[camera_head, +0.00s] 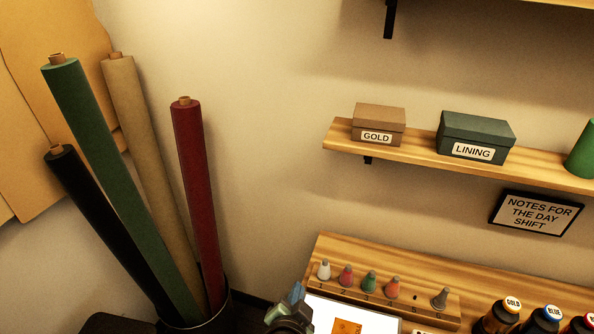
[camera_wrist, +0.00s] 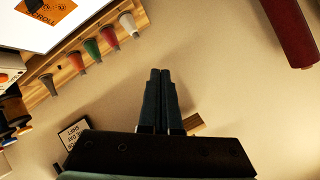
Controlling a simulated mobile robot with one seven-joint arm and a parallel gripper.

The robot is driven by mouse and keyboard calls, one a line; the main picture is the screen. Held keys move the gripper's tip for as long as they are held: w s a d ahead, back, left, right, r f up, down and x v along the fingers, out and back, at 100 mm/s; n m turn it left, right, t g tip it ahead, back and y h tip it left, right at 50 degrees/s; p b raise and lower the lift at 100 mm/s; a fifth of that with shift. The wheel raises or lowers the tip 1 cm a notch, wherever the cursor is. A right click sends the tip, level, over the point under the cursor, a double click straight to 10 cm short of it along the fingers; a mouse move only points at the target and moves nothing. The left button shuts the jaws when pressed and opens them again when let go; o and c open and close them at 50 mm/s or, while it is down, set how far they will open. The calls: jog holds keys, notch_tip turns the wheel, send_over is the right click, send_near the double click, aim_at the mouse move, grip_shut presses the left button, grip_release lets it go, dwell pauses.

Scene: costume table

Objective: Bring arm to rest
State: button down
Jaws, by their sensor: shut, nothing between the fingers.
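My gripper (camera_wrist: 160,74) points up the middle of the wrist view, its two dark fingers pressed together with nothing between them. In the head view my gripper (camera_head: 298,292) shows only in small part at the bottom edge, left of the white panel. It is held in front of the wall and appears to touch nothing. Most of my arm is outside the head view.
Fabric rolls, including a red one (camera_head: 195,200), stand in a dark bin (camera_head: 222,318) at left. A rack (camera_head: 425,308) of coloured cones and several bottles (camera_head: 500,316) are at lower right. Above is a shelf (camera_head: 345,142) with boxes.

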notch_tip(320, 180, up, 33)
jog(key=w+n+t+b, duration=0.25)
jog(key=n+t, duration=0.25)
jog(key=t, duration=0.3)
jog(key=s+r+n+t, duration=0.2)
jog(key=s+r, duration=0.6)
jog(key=r, duration=0.4)
jog(key=s+r+n+t+y, duration=0.1)
jog(key=s+r+n+t, duration=0.1)
jog(key=s+r+t, duration=0.3)
jog(key=s+r, duration=0.3)
jog(key=r, duration=0.4)
jog(key=shift+s+n+y, duration=0.25)
jog(key=shift+n+y, duration=0.05)
jog(key=shift+n, duration=0.1)
jog(key=shift+f, duration=0.1)
